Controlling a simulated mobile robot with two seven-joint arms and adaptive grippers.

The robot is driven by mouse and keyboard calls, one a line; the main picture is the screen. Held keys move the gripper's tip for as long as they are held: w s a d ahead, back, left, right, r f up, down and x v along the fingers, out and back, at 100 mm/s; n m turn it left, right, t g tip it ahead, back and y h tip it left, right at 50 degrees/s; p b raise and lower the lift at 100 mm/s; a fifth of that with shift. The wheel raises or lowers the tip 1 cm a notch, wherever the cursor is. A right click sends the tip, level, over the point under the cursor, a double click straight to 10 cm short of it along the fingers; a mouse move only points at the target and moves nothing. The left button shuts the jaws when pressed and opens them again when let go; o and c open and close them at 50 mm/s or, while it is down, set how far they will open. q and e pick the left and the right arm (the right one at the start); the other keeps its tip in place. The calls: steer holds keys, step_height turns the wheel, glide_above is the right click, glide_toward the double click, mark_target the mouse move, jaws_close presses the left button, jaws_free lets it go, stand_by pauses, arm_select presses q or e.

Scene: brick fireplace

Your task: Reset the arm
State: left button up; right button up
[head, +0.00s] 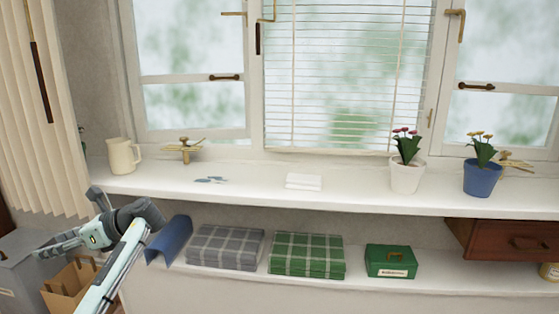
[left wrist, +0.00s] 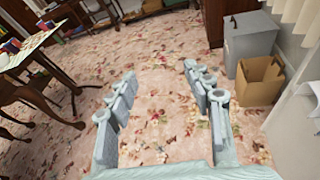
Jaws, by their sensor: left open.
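My left arm comes in at the lower left of the head view. Its gripper (head: 66,222) points left, in front of the curtain and above the cardboard box. In the left wrist view the two fingers (left wrist: 159,70) stand wide apart with nothing between them, over the flowered carpet (left wrist: 165,125). My right gripper shows in neither view.
A cardboard box (left wrist: 258,80) and a grey bin (left wrist: 252,42) stand at the wrist view's right, a wooden table (left wrist: 28,62) at its left. A white sill (head: 340,186) holds a jug (head: 123,157) and flowerpots. Carpet between is clear.

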arm_select(q)
steer(key=s+a+f, duration=0.3)
steer(key=s+f, duration=0.1)
steer(key=w+d+f+n+t+h, duration=0.2)
steer(key=w+n+t, duration=0.1)
steer(key=w, duration=0.3)
steer(key=w+d+f+n+t+h, duration=0.2)
steer(key=w+f+n+t, duration=0.1)
steer(key=w, duration=0.3)
steer(key=w+d+r+n+t+h, duration=0.1)
steer(key=w+d+n+t+h, duration=0.55)
steer(key=w+d+n, duration=0.4)
steer(key=s+d+f+g+h, duration=0.15)
steer(key=s+d+f, duration=0.25)
steer(key=s+f, duration=0.75)
steer(key=s+d+f+g, duration=0.25)
steer(key=s+f, duration=0.55)
steer(key=f, duration=0.7)
steer(key=s+d+f+g, duration=0.1)
steer(key=s+d+f, duration=0.1)
steer(key=s+f, duration=0.3)
steer(key=s+d+f+g, duration=0.2)
steer(key=s+f, duration=0.3)
steer(key=s, duration=0.9)
steer(key=s+d+f+g+h, duration=0.1)
steer(key=s+f, duration=0.4)
steer(key=s, duration=0.5)
steer(key=shift+s+d+m, duration=0.15)
steer(key=shift+d+m, duration=0.3)
steer(key=shift+d, duration=0.45)
